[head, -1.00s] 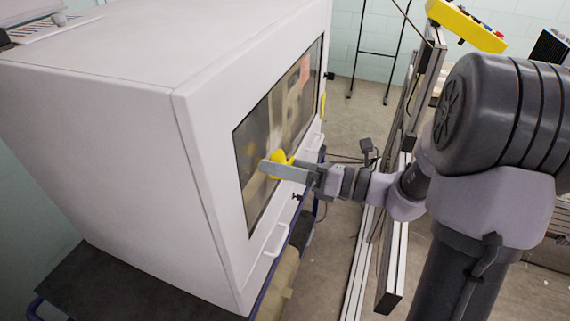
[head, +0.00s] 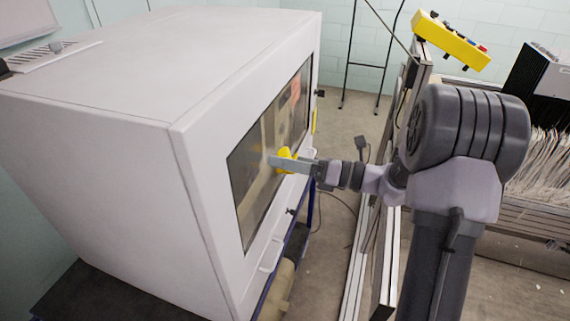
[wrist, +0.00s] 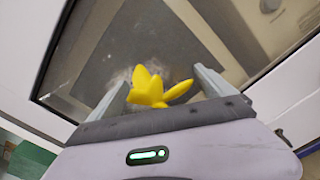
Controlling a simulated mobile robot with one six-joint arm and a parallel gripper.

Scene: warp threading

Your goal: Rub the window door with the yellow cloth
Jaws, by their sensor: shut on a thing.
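The window door is a dark glass pane (head: 256,165) in the front of a large white cabinet; in the wrist view the glass (wrist: 175,45) fills the space ahead, with a pale hazy smudge on it behind the cloth. The yellow cloth (head: 287,155) is crumpled and also shows in the wrist view (wrist: 147,88). My gripper (head: 290,163) is at the glass, with the cloth held between its two grey fingers, which also show in the wrist view (wrist: 160,83). The cloth is at or very near the pane; exact contact cannot be told.
The white cabinet (head: 150,75) fills the left side. A handle (head: 271,256) sticks out below the window. A metal frame (head: 412,100) with a yellow control box (head: 450,40) stands close to my arm on the right. Cables lie on the floor between.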

